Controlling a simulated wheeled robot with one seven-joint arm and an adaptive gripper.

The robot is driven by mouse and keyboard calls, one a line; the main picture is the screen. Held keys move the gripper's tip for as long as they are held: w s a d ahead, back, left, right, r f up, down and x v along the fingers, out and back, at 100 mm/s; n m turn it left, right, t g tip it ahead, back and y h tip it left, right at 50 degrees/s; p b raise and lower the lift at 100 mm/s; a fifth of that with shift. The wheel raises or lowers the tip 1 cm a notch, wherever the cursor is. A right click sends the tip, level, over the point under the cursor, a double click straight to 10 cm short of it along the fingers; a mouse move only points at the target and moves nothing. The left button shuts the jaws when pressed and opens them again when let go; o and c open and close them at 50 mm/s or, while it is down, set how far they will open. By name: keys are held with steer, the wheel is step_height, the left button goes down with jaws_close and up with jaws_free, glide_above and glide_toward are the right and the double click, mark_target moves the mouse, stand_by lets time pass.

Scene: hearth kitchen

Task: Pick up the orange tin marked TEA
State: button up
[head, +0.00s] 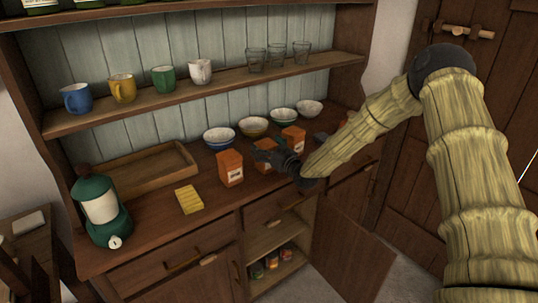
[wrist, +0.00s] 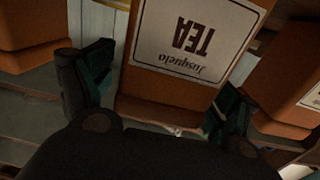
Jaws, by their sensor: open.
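The orange tin marked TEA (wrist: 185,45) fills the middle of the wrist view, its white label upside down. My gripper (wrist: 162,88) is open, with one finger left of this tin and the other right of it. I see gaps beside the fingers, but contact is not clear. In the head view my gripper (head: 264,155) is low at the counter among several orange tins and partly covers the middle one (head: 263,143), which appears to be the TEA tin. Labels are too small to read there.
An orange tin (head: 230,168) stands close on the left and another (head: 294,138) on the right. Bowls (head: 219,138) stand behind. A yellow sponge (head: 189,199), green lantern (head: 101,211) and wooden tray (head: 140,172) are farther left. A cupboard door (head: 350,240) hangs open below.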

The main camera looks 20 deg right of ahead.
steer(key=c, duration=1.3)
steer(key=shift+c, duration=0.3)
steer(key=shift+r, duration=0.1)
